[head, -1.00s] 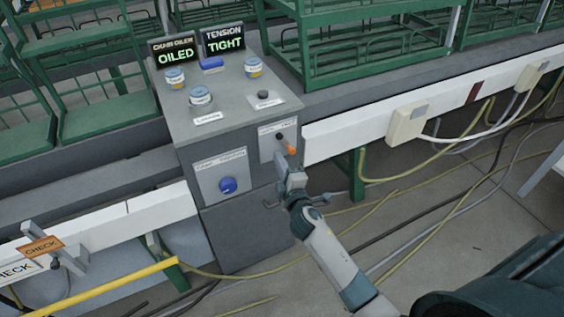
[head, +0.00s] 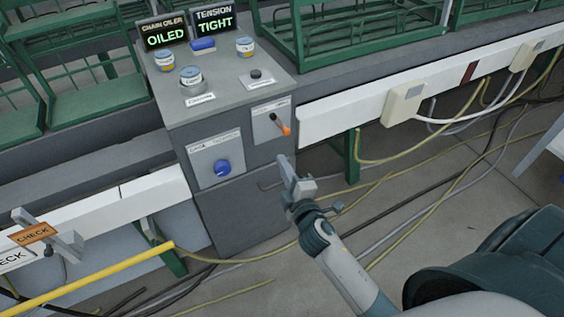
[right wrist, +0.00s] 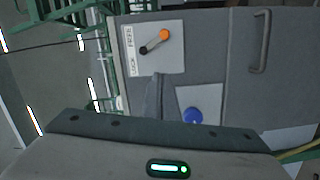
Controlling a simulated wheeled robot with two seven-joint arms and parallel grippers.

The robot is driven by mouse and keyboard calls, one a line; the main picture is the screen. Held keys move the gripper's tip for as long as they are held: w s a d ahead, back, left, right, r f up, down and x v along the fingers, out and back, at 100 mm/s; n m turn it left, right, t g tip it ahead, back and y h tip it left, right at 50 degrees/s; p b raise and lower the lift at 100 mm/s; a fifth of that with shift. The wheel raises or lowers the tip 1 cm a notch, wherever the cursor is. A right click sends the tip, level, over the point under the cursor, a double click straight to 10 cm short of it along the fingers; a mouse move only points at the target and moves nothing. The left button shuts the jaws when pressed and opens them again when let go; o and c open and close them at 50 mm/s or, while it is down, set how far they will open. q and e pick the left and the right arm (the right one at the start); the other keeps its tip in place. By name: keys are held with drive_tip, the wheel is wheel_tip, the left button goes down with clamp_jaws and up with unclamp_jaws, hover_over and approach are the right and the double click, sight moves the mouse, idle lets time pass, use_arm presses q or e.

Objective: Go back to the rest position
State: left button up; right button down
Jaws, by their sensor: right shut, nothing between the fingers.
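My right gripper (head: 284,168) is shut and empty in the head view, in front of the grey control cabinet (head: 240,225) and below its orange-tipped lever (head: 282,125). A gap shows between the fingertips and the lever. In the right wrist view the lever (right wrist: 157,40) sits on its pale plate beyond the gripper (right wrist: 158,80), and the blue knob (right wrist: 192,116) is to the right. My left gripper is not in view.
Signs on the cabinet read OILED (head: 165,36) and TIGHT (head: 214,22). Cables cross the floor at right. A yellow bar (head: 90,282) and CHECK tags (head: 33,234) are at lower left. Green racks stand behind.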

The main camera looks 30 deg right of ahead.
idle(0.4)
drive_tip(key=s+a+f+m+g+y, duration=0.1)
drive_tip(key=s+a+f+m+g, duration=0.15)
drive_tip(key=f, duration=0.75)
drive_tip(key=s+a+f+m+g+y, duration=0.15)
drive_tip(key=s+f, duration=0.25)
drive_tip(key=f, duration=0.6)
drive_tip(key=s+a+f+m+g, duration=0.15)
drive_tip(key=s+f, duration=0.25)
drive_tip(key=f, duration=0.6)
drive_tip(key=s+a+f+m+g+y, duration=0.1)
drive_tip(key=s+f+m+g, duration=0.5)
drive_tip(key=s+f, duration=1.5)
drive_tip(key=s+a, duration=0.1)
drive_tip(key=s, duration=0.3)
drive_tip(key=shift+f, duration=0.15)
